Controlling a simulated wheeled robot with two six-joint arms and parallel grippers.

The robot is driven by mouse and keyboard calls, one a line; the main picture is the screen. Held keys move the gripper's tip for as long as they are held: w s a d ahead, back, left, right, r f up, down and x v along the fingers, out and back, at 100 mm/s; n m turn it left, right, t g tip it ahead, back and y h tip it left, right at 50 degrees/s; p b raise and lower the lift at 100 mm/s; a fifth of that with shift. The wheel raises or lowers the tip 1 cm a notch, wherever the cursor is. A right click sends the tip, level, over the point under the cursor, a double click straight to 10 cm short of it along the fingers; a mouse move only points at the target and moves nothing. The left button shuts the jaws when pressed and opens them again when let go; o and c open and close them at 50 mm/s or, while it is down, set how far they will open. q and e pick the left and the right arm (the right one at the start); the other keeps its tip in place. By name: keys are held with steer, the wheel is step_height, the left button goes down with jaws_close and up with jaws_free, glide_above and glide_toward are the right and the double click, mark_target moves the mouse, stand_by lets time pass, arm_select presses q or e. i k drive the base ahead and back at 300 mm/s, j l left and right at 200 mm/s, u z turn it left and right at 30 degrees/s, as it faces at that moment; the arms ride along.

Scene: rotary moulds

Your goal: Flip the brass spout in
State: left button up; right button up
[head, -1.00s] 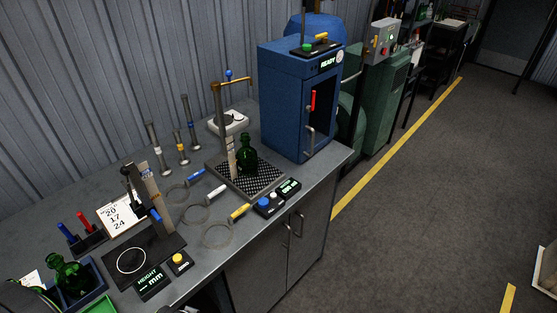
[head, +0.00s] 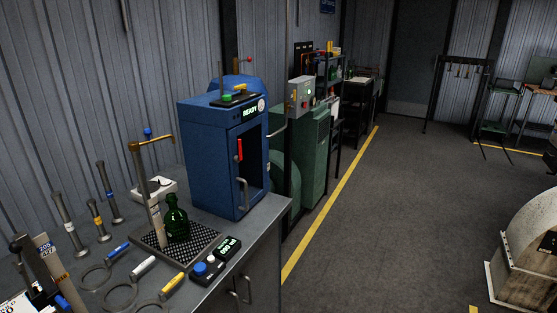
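The brass spout (head: 152,143) sits at the top of a slim upright post (head: 147,185) on the bench at the left. It reaches to the right, and in the picture its tip is above the neck of a green glass bottle (head: 177,222). I cannot tell whether it is exactly over the bottle's mouth. The bottle stands upright on a dark perforated tray (head: 206,243) at the foot of the post. Neither of my grippers is in view.
A blue cabinet (head: 205,150) marked READY stands behind the tray. A control box with a blue knob (head: 207,267) and a small display (head: 229,247) are in front. Ring gauges with coloured handles (head: 173,283) lie nearby. The floor (head: 360,250) to the right is open.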

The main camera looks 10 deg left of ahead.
mark_target(133, 146)
steer(key=u, duration=0.55)
steer(key=i+l+u, duration=0.4)
steer(key=l, duration=0.15)
steer(key=i+l+u, duration=0.4)
steer(key=l, duration=0.25)
steer(key=l+u, duration=0.2)
steer(key=l, duration=0.15)
steer(key=i+l, duration=0.15)
steer(key=l, duration=0.25)
steer(key=i+l, duration=0.1)
steer(key=l, duration=0.35)
steer(key=i+l, duration=0.15)
steer(key=l, duration=0.25)
steer(key=i+l+u, duration=0.1)
steer(key=l, duration=0.3)
steer(key=i+l, duration=0.15)
steer(key=l, duration=0.25)
